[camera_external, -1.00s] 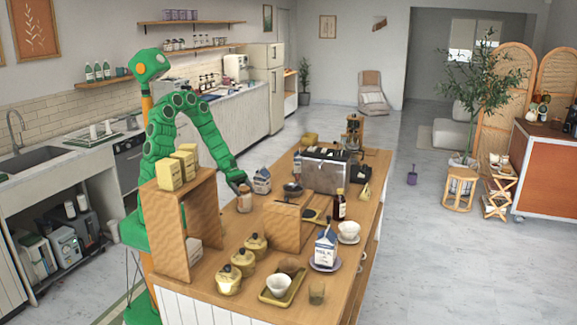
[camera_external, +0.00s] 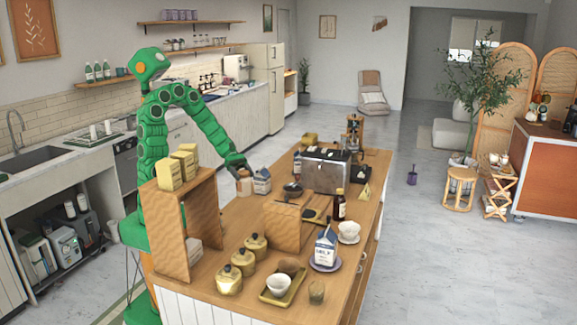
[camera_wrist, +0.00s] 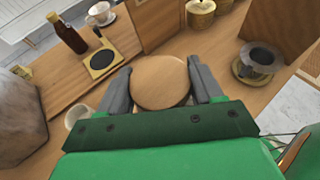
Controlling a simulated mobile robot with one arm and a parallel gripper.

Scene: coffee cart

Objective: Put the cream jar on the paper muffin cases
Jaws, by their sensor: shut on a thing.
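The cream jar (camera_external: 244,188), pale with a tan lid, is in my gripper (camera_external: 240,172) near the left edge of the wooden counter. In the wrist view its round wooden lid (camera_wrist: 160,82) sits between the two grey fingers of my gripper (camera_wrist: 160,88), which are shut on it. The jar appears raised off the counter. I cannot surely pick out the paper muffin cases. A brown cup-like shape (camera_external: 291,266) stands by a white bowl on a yellow tray, too small to identify.
A wooden divider (camera_external: 283,228), yellow pots (camera_external: 229,279) and a tall wooden shelf (camera_external: 172,232) stand nearer the front.

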